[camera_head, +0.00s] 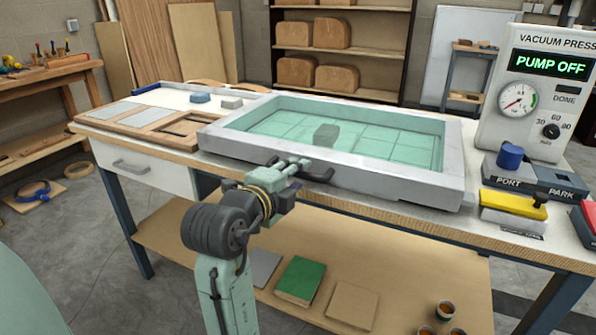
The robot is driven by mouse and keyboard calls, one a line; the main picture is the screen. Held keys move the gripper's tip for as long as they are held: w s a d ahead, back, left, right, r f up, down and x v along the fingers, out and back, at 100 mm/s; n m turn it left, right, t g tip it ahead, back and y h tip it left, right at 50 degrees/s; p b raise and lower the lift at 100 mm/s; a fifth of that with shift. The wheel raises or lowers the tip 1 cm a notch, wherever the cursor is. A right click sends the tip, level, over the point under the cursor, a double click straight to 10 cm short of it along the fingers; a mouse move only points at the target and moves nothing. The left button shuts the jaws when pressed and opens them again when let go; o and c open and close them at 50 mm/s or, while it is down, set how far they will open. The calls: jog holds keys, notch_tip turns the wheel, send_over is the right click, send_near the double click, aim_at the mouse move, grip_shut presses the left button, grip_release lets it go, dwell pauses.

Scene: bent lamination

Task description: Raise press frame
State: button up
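The press frame (458,160) is a thick pale grey rectangle lying flat on the workbench, around a translucent green sheet (385,140) marked with a grid. A grey block (326,134) shows within the frame, at or under the sheet. A dark handle (320,176) sticks out from the frame's front side. My gripper (304,170) is at this front side, right by the handle. Its fingers are small and overlap the handle in view, so I cannot tell whether they are open, shut or touching it.
The vacuum press unit (540,90) at right reads "PUMP OFF". Before it are a blue knob (510,156) by a "PORT/PARK" plate and a yellow-topped block (513,203). A tray (150,108) with small pieces lies left of the frame. Shelves (385,50) stand behind.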

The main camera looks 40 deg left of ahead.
jog(key=shift+x, duration=1.05)
jog(key=shift+c, duration=0.2)
grip_shut()
